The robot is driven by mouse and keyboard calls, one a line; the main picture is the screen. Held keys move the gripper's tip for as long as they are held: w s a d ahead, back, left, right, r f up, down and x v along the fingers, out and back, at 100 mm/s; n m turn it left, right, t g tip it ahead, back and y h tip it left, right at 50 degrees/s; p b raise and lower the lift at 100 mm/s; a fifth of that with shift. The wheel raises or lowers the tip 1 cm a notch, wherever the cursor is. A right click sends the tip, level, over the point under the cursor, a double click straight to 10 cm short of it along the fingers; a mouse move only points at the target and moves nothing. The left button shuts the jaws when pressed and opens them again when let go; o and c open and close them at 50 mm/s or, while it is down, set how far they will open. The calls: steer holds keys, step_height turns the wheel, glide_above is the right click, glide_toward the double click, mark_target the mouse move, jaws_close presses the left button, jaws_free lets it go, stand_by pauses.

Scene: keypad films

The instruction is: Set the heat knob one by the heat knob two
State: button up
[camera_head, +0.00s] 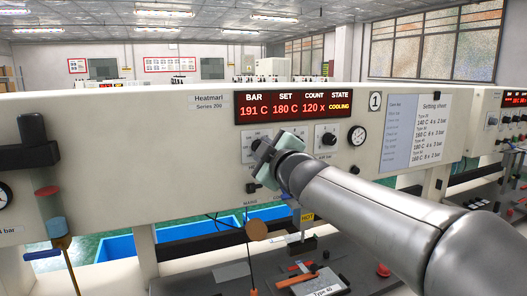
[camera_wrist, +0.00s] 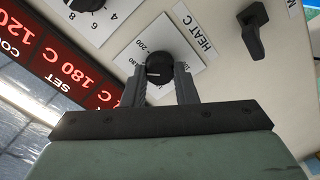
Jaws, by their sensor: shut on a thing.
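Heat knob one is a round black knob (camera_wrist: 159,66) on a white dial plate labelled HEAT C (camera_wrist: 197,35) in the wrist view. A pale mark shows on its face, but I cannot read its exact setting. My gripper (camera_wrist: 159,84) has a finger on each side of the knob and is shut on it. In the head view my gripper (camera_head: 276,150) is at the left dial of machine 1 and mostly covers the knob.
Machine 1's red display (camera_head: 293,106) reads BAR 191 C, SET 180 C, COUNT 120 x, STATE COOLING. Another dial (camera_head: 328,139) and a gauge (camera_head: 358,135) sit right of my gripper. A black lever (camera_wrist: 253,30) juts out near the heat dial. A setting chart (camera_head: 416,130) hangs farther right.

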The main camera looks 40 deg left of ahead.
steer(key=o, duration=1)
steer(key=shift+d, duration=0.1)
steer(key=p+v, duration=0.1)
steer(key=v, duration=1.6)
steer(key=shift+d, duration=0.1)
